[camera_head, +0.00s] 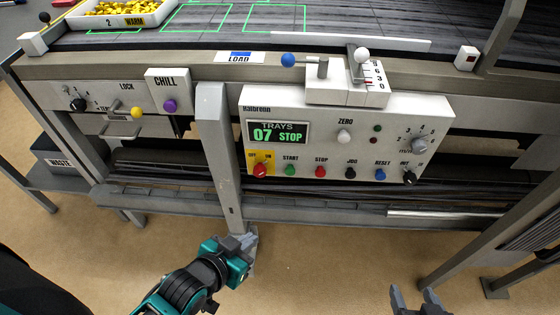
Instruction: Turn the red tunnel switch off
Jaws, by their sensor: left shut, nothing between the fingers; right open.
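A red rotary knob (260,170) sits on a yellow plate marked OFF and ON, at the lower left of the white control panel (350,108). It looks turned at a slant, but its exact setting is too small to tell. No label reading "tunnel" is legible. My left gripper (250,242) is shut and empty, below the panel and in front of the grey upright's foot, apart from the knob. My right gripper (414,300) is open and empty at the bottom edge, well below the panel.
A grey upright (220,150) stands just left of the panel. The panel also has a display (278,133) reading 07 STOP, a green START button (290,170), a red STOP button (321,171) and other knobs. A purple CHILL knob (170,105) is further left.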

